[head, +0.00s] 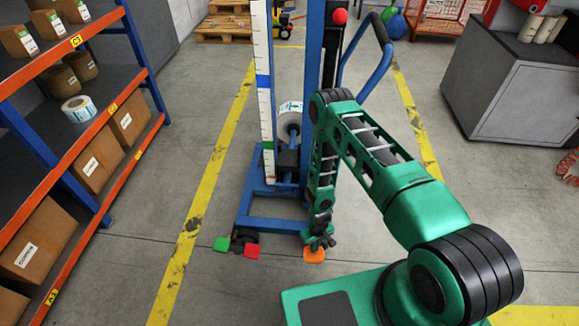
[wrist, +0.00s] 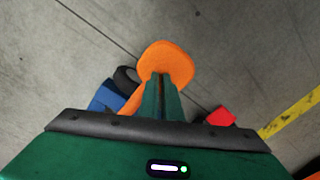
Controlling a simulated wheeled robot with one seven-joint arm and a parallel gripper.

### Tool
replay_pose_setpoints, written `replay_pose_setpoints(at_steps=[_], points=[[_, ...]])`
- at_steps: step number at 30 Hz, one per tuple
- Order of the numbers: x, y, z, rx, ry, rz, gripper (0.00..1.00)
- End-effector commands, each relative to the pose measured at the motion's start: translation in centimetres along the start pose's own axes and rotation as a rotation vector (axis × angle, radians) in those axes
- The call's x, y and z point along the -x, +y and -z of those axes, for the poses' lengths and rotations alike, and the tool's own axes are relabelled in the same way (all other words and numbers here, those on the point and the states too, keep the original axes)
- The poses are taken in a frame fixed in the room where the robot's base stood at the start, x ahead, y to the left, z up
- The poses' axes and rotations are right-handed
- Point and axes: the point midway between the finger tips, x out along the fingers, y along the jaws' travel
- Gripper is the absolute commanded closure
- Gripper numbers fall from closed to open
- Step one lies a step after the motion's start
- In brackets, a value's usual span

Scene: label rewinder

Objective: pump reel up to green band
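A blue lifter stands ahead with a white upright scale (head: 264,110). The scale bears a green band (head: 267,146) low down and a blue band (head: 263,81) higher up. A white reel (head: 290,120) sits on the low carriage, beside the scale and slightly above the green band in the picture. An orange foot pedal (head: 314,255) is at the lifter's front right foot. It also shows in the wrist view (wrist: 178,60). My gripper (head: 318,241) points down at the pedal, its fingers together (wrist: 160,78) and nothing between them. Contact with the pedal cannot be told.
A green pedal (head: 221,243) and a red pedal (head: 252,252) lie at the lifter's left foot. A shelf with boxes (head: 96,160) stands left, a grey cabinet (head: 515,90) right.

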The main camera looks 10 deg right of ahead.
Motion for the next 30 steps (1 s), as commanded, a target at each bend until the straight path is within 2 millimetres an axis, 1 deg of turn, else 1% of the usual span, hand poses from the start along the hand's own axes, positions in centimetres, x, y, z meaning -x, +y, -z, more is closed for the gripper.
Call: replay_pose_setpoints(at_steps=[1,16,21,23,26,30], points=[[-0.8,0.4,0.8,-0.001,0.018,-0.008,1.00],[-8.0,0.5,0.9,-0.001,0.020,-0.008,1.00],[-7.7,0.4,1.1,-0.001,0.021,-0.006,1.00],[-7.3,0.3,1.2,-0.001,0.022,-0.006,1.00],[-5.7,0.3,1.2,-0.001,0.022,-0.005,1.00],[-3.0,0.2,1.0,-0.001,0.018,-0.004,1.00]])
